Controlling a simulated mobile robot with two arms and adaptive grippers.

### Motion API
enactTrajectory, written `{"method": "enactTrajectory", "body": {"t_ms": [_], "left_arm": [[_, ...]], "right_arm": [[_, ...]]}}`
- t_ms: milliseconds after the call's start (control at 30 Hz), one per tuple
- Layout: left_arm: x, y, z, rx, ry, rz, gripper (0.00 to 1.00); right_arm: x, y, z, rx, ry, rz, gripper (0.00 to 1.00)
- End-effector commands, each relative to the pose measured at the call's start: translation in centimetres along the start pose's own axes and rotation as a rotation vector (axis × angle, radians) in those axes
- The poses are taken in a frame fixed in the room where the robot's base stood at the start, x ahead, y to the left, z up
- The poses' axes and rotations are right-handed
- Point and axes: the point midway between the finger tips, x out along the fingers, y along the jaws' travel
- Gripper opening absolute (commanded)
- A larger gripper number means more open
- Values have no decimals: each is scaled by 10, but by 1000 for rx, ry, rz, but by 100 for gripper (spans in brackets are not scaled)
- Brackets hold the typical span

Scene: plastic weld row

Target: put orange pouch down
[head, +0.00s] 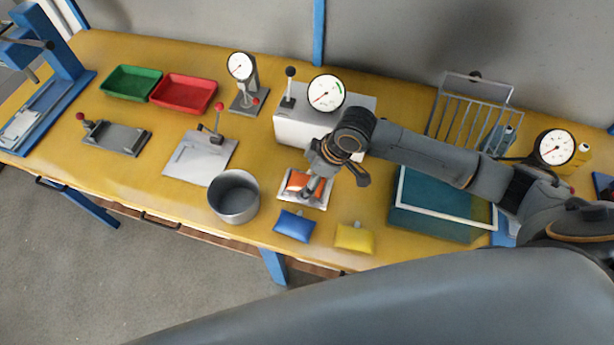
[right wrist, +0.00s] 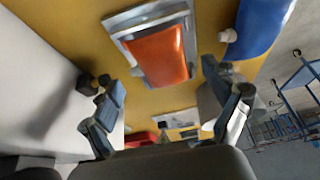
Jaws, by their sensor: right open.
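The orange pouch (head: 296,181) lies on a small grey metal plate (head: 319,203) at the front of the white gauge box, partly hidden by my right gripper in the head view. My right gripper (head: 336,176) is over the plate, its fingers spread. In the right wrist view the whole pouch (right wrist: 160,56) shows flat on the plate (right wrist: 122,22), and a gap separates it from the open fingers (right wrist: 168,115). Nothing is between the fingertips. My left gripper is not in view.
A blue pouch (head: 294,225) and a yellow pouch (head: 354,237) lie near the table's front edge. A metal pot (head: 234,196) stands left of the plate. The white gauge box (head: 300,132) is behind, and a teal tray (head: 430,225) is to the right.

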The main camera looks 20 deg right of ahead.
Motion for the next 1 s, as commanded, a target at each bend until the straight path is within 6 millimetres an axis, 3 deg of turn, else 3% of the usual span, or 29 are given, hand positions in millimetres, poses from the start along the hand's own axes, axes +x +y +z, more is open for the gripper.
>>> {"method": "enactTrajectory", "body": {"t_ms": [300, 500, 1000], "left_arm": [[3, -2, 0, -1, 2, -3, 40], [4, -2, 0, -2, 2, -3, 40], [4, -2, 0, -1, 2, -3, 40]], "right_arm": [[-68, 1, 0, -3, 1, 5, 88], [-98, 1, 0, -2, 1, 3, 88], [-108, 0, 0, -1, 0, 1, 88]]}}
